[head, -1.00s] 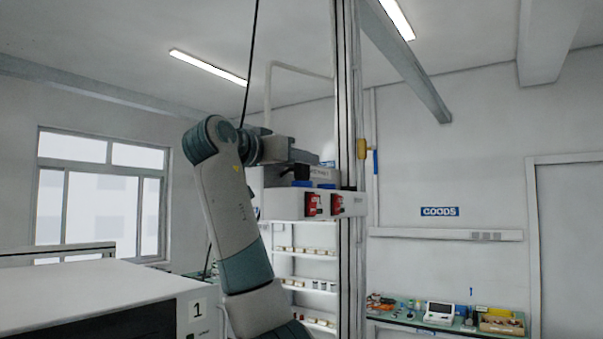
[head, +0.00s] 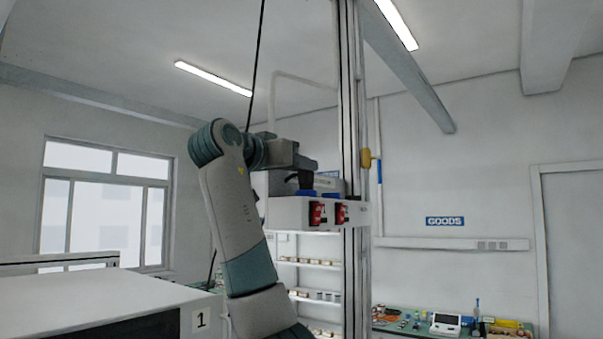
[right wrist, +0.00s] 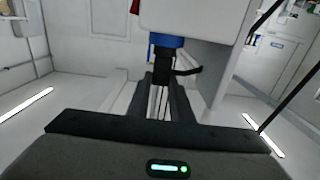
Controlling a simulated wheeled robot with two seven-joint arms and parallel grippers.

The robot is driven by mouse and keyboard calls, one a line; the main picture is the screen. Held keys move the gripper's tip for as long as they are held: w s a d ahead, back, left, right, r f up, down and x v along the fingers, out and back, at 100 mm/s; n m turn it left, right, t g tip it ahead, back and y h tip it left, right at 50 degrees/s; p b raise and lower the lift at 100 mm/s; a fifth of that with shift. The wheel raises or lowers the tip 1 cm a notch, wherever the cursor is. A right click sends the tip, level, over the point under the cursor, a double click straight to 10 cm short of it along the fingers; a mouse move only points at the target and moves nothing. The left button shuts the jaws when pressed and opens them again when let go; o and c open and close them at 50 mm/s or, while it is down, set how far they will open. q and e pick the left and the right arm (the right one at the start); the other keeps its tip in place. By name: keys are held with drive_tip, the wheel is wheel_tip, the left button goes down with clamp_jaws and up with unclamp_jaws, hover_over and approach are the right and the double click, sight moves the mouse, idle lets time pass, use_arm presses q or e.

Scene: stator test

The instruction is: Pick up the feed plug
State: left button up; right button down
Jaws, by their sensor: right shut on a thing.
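The feed plug (right wrist: 165,66) is black with a short dark lead to the right. It is between the fingers of my right gripper (right wrist: 163,92), which is shut on it. In the right wrist view the plug's far end meets a blue piece (right wrist: 167,41) against a white box; I cannot tell whether the blue belongs to the plug or the box. In the head view my right gripper (head: 308,171) is just above the white box (head: 288,212), with the plug small and dark there. My left gripper is not in view.
The white box carries red switches (head: 316,213) and sits beside a tall metal post (head: 350,120). A dark cable (head: 256,60) hangs close to my arm. Shelves (head: 312,280) stand below the box, and a cluttered bench (head: 420,326) is at lower right.

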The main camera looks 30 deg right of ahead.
drive_tip(key=shift+r, duration=0.35)
drive_tip(key=r, duration=0.1)
drive_tip(key=b, duration=0.1)
drive_tip(key=s+r+b, duration=0.1)
drive_tip(key=shift+d+r, duration=0.25)
drive_tip(key=shift+r, duration=0.05)
drive_tip(key=s+d+r+b, duration=0.4)
drive_tip(key=s+d+r, duration=0.2)
drive_tip(key=s+r, duration=0.1)
drive_tip(key=shift+s, duration=0.9)
drive_tip(key=shift+f, duration=0.1)
drive_tip(key=shift+w+a, duration=0.1)
drive_tip(key=shift+a, duration=0.1)
